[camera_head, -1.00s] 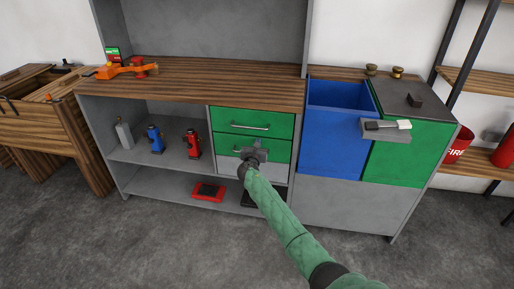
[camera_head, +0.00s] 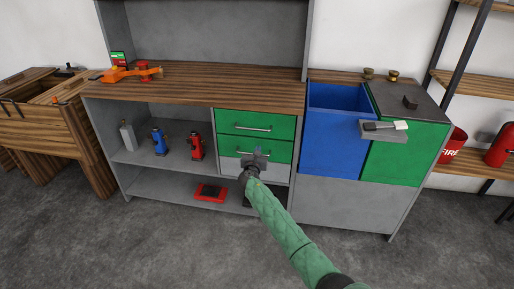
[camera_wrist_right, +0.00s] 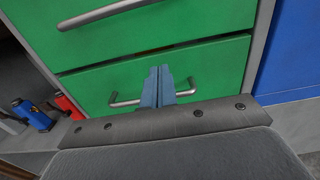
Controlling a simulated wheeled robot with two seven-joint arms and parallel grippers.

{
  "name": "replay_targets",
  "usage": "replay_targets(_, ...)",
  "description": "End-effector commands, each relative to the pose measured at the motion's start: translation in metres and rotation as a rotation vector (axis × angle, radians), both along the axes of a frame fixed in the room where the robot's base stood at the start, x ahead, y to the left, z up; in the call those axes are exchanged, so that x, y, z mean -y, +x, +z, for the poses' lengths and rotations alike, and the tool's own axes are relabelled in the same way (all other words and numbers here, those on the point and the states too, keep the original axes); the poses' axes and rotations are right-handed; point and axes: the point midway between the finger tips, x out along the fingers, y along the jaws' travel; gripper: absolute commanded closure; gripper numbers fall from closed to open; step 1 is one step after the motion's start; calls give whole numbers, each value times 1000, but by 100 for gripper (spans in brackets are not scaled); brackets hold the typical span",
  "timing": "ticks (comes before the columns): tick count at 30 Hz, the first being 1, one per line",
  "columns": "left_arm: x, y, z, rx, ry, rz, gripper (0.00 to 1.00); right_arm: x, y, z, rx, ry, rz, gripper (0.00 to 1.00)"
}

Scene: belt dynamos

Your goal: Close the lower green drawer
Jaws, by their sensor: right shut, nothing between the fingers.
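The lower green drawer (camera_head: 227,149) sits below the upper green drawer (camera_head: 255,123) in the grey cabinet. Its front looks flush or nearly flush with the cabinet; a small gap cannot be ruled out. My right gripper (camera_head: 259,153) is in front of it at its handle. In the right wrist view, the right gripper's fingers (camera_wrist_right: 158,85) are shut together and empty, before the middle of the lower drawer front (camera_wrist_right: 215,65) and its bar handle (camera_wrist_right: 122,101). They hide the middle of the handle; contact cannot be told. My left gripper is not in view.
A blue open bin (camera_head: 335,135) and a green bin (camera_head: 410,155) stand to the right. Red and blue bottle jacks (camera_head: 160,143) stand on the left shelf. A red scale-like item (camera_head: 210,192) lies on the bottom shelf. The floor in front is clear.

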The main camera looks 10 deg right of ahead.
Motion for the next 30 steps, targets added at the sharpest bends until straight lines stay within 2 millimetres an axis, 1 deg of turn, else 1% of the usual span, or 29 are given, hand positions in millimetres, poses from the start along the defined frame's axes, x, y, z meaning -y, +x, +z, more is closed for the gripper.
replay_targets(1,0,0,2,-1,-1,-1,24,-2,-10,-3,-2,1,1,100)
replay_targets(6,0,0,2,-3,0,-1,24,-12,-40,-4,-3,-1,1,100)
replay_targets(12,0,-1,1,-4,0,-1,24,-21,-66,-4,-3,-1,0,100)
replay_targets(18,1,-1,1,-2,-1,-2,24,-24,-77,-3,-3,-1,0,100)
replay_targets(23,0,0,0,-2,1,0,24,-25,-78,-3,2,14,0,100)
replay_targets(26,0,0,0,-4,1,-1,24,-24,-78,-4,24,85,-2,100)
replay_targets(29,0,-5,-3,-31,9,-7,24,-18,-81,-5,65,220,-37,100)
replay_targets(30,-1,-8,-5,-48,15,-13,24,-14,-82,-7,83,297,-60,100)
